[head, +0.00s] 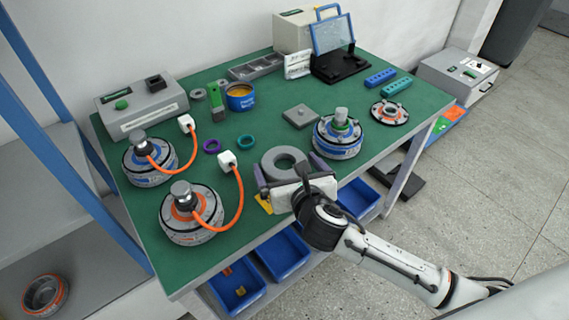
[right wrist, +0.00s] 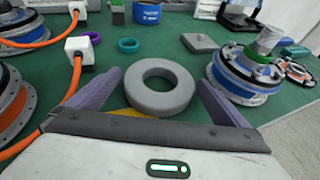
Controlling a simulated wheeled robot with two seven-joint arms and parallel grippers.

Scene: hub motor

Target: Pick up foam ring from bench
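The foam ring (head: 283,160) is a thick grey ring lying flat on the green bench (head: 262,125), near its front edge. It also shows in the right wrist view (right wrist: 160,103). My right gripper (head: 287,168) is open, with its two purple-grey fingers on either side of the ring. In the right wrist view the fingers (right wrist: 160,90) show gaps to the ring, and the ring's near edge lies close to the gripper body. A yellow piece (head: 264,204) is partly hidden under the gripper. My left gripper is not in view.
A hub motor (head: 338,137) stands close right of the gripper. Two motors with orange cables (head: 192,213) stand to the left. A purple ring (head: 212,146) and a teal ring (head: 246,142) lie behind left. A grey block (head: 300,116) lies behind. Blue bins (head: 237,287) are below the bench.

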